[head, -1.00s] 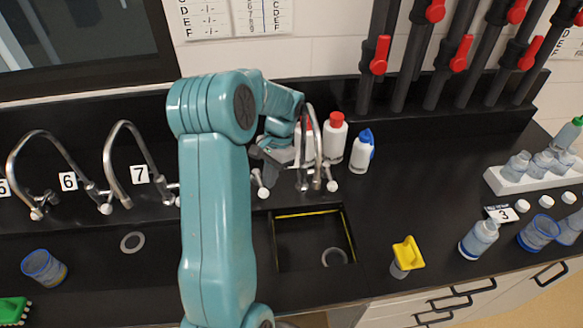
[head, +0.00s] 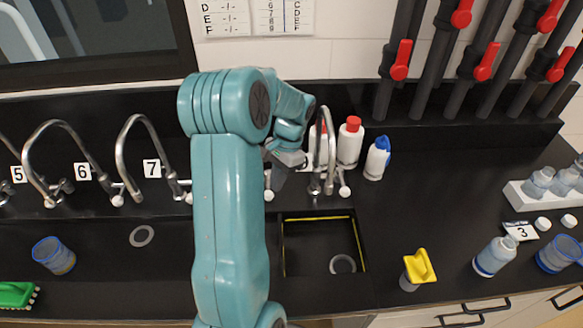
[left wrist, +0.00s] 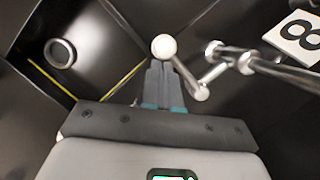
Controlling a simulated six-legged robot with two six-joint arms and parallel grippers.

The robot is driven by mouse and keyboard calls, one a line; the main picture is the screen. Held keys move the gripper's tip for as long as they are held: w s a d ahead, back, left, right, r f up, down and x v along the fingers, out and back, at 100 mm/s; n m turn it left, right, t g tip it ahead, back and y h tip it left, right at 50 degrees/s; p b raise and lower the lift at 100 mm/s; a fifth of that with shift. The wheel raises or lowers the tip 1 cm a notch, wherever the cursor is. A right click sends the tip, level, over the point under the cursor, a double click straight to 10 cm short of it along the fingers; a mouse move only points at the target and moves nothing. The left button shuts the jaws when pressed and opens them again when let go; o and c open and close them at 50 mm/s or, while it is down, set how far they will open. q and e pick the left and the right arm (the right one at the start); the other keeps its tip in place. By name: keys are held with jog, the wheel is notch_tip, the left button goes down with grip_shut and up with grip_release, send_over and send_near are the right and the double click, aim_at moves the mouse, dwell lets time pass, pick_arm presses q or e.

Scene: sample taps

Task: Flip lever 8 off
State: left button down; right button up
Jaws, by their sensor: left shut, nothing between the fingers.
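The tap numbered 8 (head: 329,150) is a curved metal spout behind the sink, partly behind my left arm in the head view. Its "8" label (left wrist: 300,37) shows in the left wrist view. A lever with a white ball end (left wrist: 163,46) reaches out from the tap body on a bent metal rod. My left gripper (left wrist: 157,68) is shut and empty, its tips just by the white ball and rod; I cannot tell whether they touch. In the head view the left gripper (head: 279,178) is beside the left white knob (head: 268,195). My right gripper is not in view.
A second white knob (head: 345,191) sits right of the tap. Bottles with red (head: 351,145) and blue caps (head: 377,159) stand close behind it. The open sink (head: 320,245) lies in front. Tap 7 (head: 133,150) is to the left.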

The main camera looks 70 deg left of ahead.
pick_arm(q)
jog(key=v, duration=1.2)
dwell(0.5)
